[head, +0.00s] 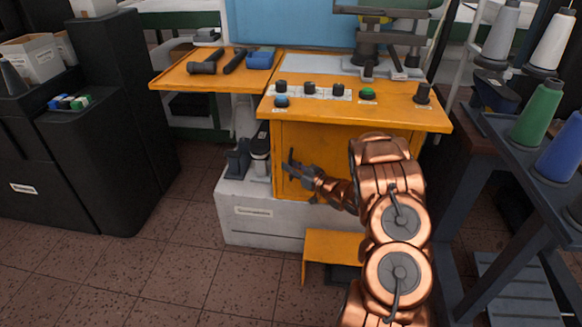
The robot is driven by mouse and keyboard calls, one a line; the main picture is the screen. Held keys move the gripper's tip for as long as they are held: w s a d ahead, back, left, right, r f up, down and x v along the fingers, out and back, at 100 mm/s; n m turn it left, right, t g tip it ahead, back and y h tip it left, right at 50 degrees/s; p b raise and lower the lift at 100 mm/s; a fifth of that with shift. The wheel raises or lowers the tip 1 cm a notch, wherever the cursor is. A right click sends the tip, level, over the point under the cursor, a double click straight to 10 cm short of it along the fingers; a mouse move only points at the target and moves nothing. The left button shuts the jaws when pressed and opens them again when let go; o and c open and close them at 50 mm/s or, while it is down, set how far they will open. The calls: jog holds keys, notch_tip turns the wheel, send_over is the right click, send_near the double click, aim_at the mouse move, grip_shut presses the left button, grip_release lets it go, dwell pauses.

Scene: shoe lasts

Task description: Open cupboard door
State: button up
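The orange cupboard front (318,142) is below the orange worktop of the machine in the middle of the head view. It looks closed and flush. No handle can be made out on it. My gripper (287,165) is in front of the left part of this front, with its dark fingers spread apart and nothing seen between them. I cannot tell whether a finger touches the panel. My copper-coloured arm hides the right part of the front.
The orange worktop (430,118) with several knobs juts out above. A grey base (262,232) and an orange step (327,247) are below. A black cabinet (112,150) stands left and a thread-cone rack (497,140) right. The tiled floor at front left is clear.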

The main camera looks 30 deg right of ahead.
grip_shut()
jog(key=shift+s+a, duration=0.1)
dwell(0.3)
